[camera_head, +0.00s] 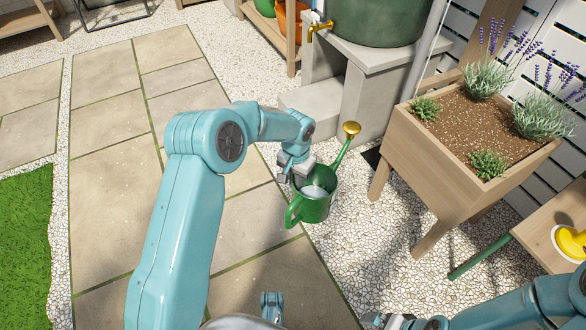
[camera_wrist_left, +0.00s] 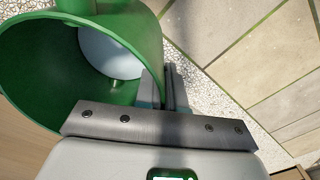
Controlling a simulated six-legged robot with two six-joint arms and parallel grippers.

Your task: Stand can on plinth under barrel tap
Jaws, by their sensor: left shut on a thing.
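The green watering can (camera_head: 316,208) with a brass rose is at the middle of the head view, its spout pointing up and right. My left gripper (camera_head: 296,172) is shut on the can's rim; the can's open mouth and pale inside also show in the left wrist view (camera_wrist_left: 22,75), beside the closed fingers (camera_wrist_left: 165,88). I cannot tell how high the can is above the ground. The low concrete plinth (camera_head: 312,98) lies beyond it, below the brass barrel tap (camera_head: 318,28) on the green barrel (camera_head: 375,18). My right gripper (camera_head: 405,322) is partly cut off at the bottom edge.
A concrete stand (camera_head: 372,60) carries the barrel behind the plinth. A wooden planter (camera_head: 440,165) with lavender stands right of the can. A wooden bench (camera_head: 548,225) with a yellow object (camera_head: 568,243) is at the right. Paving slabs (camera_head: 115,130) on the left are clear.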

